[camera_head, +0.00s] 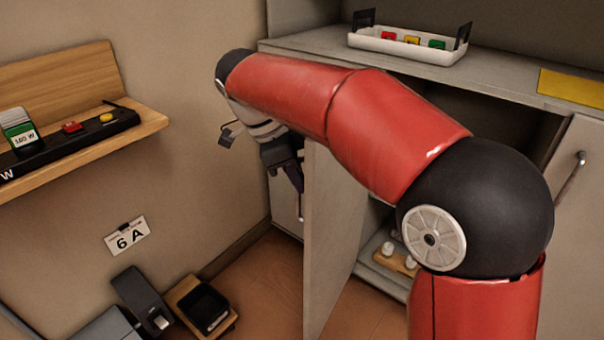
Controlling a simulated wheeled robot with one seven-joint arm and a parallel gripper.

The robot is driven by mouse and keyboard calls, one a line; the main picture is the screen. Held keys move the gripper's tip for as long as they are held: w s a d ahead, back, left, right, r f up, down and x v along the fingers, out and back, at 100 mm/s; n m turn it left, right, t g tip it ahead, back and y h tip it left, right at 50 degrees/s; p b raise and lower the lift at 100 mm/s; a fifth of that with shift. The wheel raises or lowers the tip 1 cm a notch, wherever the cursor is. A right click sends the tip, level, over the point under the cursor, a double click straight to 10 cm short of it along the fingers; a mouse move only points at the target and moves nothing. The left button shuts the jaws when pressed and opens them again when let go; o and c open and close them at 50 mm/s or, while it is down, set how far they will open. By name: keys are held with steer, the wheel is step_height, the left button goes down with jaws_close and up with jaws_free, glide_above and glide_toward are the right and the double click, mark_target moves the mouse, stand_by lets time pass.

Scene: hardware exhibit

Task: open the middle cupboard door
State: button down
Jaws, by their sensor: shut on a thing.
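The middle cupboard door (335,235) is a grey panel that stands swung well out from the cupboard, with its inner face towards the right. The opening behind it shows, partly hidden by my red arm. My gripper (296,185) is at the outer, left side of this door, near its free edge. It is shut on the door's handle (301,207), a thin bar of which only a small part shows. The fingertips are small and dark, and their grip is partly hidden.
A grey counter (310,42) carries a white tray (400,47) with coloured blocks and a yellow sheet (570,87). A wooden board (393,262) with white knobs is inside the cupboard. The right door (575,230) is closed. A wooden wall shelf (150,122) and floor boxes (142,298) are at left.

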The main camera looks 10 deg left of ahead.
steer(key=shift+d, duration=0.1)
steer(key=c, duration=1.5)
jaws_free()
steer(key=shift+w, duration=0.1)
steer(key=p+v, duration=0.1)
steer(key=v, duration=0.6)
steer(key=shift+r, duration=0.35)
